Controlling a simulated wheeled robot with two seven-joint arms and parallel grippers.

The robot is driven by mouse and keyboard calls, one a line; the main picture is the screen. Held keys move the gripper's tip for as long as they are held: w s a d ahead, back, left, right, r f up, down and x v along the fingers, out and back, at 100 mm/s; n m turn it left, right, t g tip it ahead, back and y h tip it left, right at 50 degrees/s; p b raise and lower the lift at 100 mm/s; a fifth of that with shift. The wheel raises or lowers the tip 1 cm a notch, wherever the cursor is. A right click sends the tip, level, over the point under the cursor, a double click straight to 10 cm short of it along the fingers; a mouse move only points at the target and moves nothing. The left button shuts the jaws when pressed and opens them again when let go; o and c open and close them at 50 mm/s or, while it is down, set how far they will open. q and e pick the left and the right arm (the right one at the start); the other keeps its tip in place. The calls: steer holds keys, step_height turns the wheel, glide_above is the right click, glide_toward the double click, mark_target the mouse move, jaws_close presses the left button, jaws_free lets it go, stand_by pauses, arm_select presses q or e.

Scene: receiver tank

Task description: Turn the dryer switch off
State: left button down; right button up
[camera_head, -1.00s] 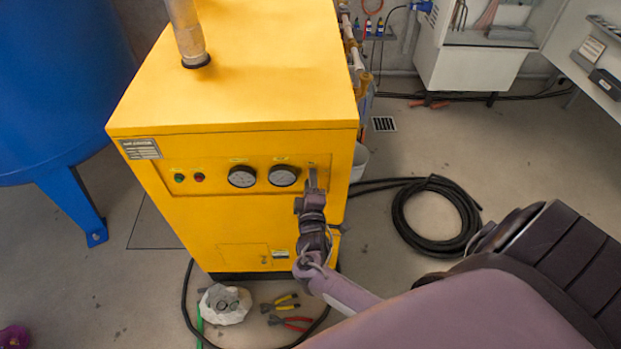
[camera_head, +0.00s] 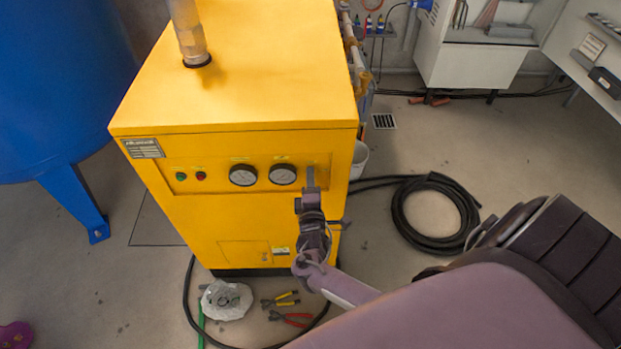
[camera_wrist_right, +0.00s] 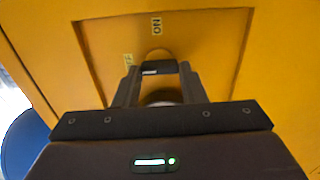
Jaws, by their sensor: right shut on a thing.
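The yellow dryer (camera_head: 240,95) stands in the middle of the head view. My right gripper (camera_head: 311,180) is at the right end of its front panel, beside the gauges, and hides the dryer switch in that view. In the right wrist view, my right gripper (camera_wrist_right: 158,72) is shut on the dark dryer switch (camera_wrist_right: 155,67) between its fingertips. An "ON" label (camera_wrist_right: 156,25) is above the switch and a partly covered label (camera_wrist_right: 128,60) is to its left. I cannot tell exactly which way the switch points. My left gripper is not in view.
Two gauges (camera_head: 283,174) and green and red buttons (camera_head: 200,176) are left of the gripper. A black hose coil (camera_head: 440,215) lies on the floor at right. Pliers (camera_head: 290,318) lie in front of the dryer. A blue tank (camera_head: 60,90) stands at left.

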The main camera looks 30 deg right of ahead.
steer(key=o, duration=0.7)
steer(key=v, duration=0.8)
steer(key=shift+d+b, duration=0.1)
steer(key=shift+b, duration=0.3)
